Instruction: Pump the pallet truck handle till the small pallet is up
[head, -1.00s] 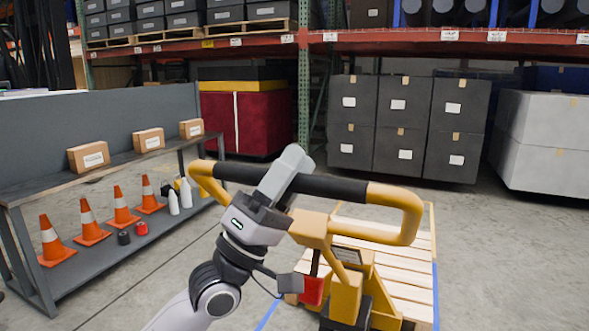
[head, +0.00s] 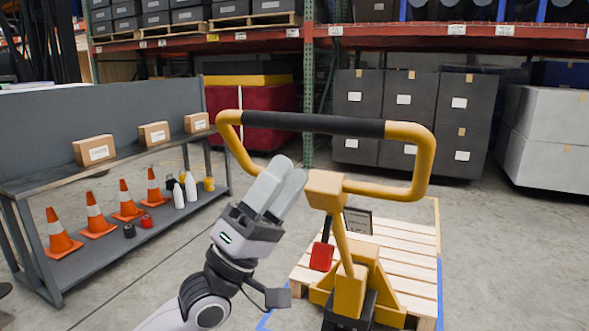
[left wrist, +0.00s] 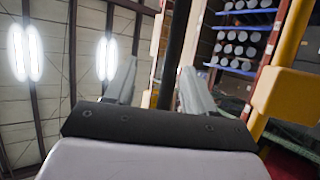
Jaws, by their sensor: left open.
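The pallet truck handle (head: 313,124) is a yellow loop with a black grip bar, standing up in the middle of the head view. Its yellow post (head: 349,262) leads down to the truck body. The small wooden pallet (head: 408,256) lies behind the truck, low over the floor; any gap beneath it is hard to tell. My left gripper (head: 285,183) is open and empty, below the grip bar and left of the post, apart from the bar. In the left wrist view the dark bar (left wrist: 172,50) shows beyond and between the open fingers (left wrist: 155,85). My right gripper is out of view.
A grey bench (head: 130,157) with boxes above and orange cones (head: 97,214) below stands at the left. Stacked dark totes (head: 407,110) and white totes (head: 548,138) stand behind. Blue lines mark the floor around the pallet. Floor at the right is clear.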

